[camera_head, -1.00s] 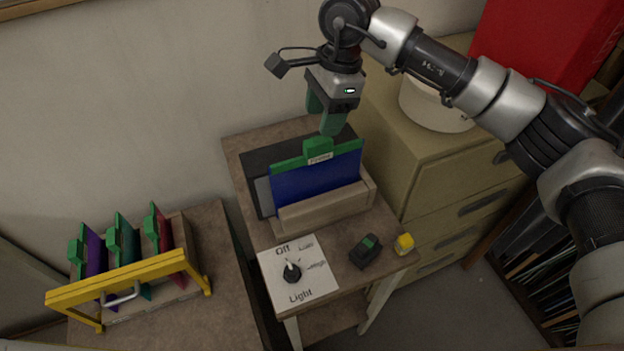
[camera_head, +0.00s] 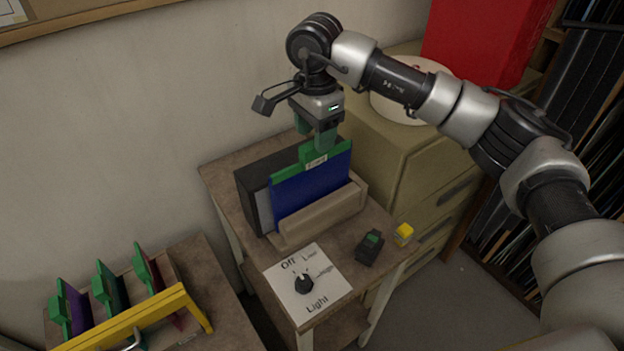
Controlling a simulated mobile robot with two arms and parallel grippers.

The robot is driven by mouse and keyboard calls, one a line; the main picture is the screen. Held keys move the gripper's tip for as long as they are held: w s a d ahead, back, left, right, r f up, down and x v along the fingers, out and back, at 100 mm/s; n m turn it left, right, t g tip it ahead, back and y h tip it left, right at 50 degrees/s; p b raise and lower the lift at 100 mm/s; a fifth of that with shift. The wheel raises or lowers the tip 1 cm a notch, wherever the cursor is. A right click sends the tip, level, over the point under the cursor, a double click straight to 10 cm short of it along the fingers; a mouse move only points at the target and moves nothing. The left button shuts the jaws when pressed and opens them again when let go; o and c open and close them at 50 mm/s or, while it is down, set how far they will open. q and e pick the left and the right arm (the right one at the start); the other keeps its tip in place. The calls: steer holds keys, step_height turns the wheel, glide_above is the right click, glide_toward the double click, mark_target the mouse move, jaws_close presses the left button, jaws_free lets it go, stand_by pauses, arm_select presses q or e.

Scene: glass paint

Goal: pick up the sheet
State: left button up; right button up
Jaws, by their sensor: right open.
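A blue sheet (camera_head: 309,190) with a green top edge and a green labelled tab (camera_head: 314,158) stands upright in a wooden holder (camera_head: 318,218) on the small table. My right gripper (camera_head: 314,134) is open, its green fingers pointing down at the tab. The near finger overlaps the tab's upper right part in the picture; I cannot tell whether they touch. Nothing shows between the fingers. My left gripper is not in view.
A yellow-barred rack (camera_head: 130,325) with several coloured sheets stands at lower left. A drawer cabinet (camera_head: 405,150) stands right.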

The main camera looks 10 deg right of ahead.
mark_target(313, 144)
step_height(313, 144, down, 4)
steer(key=shift+w+a+r+p, duration=0.1)
steer(key=shift+a+p, duration=0.05)
steer(key=shift+p, duration=0.7)
steer(key=shift+f, duration=0.4)
steer(key=shift+c, duration=1.3)
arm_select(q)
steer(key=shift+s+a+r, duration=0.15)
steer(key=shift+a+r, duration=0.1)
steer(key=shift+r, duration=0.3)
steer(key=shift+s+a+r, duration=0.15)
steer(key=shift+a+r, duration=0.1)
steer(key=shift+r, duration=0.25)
arm_select(e)
steer(key=shift+r, duration=0.1)
jaws_close()
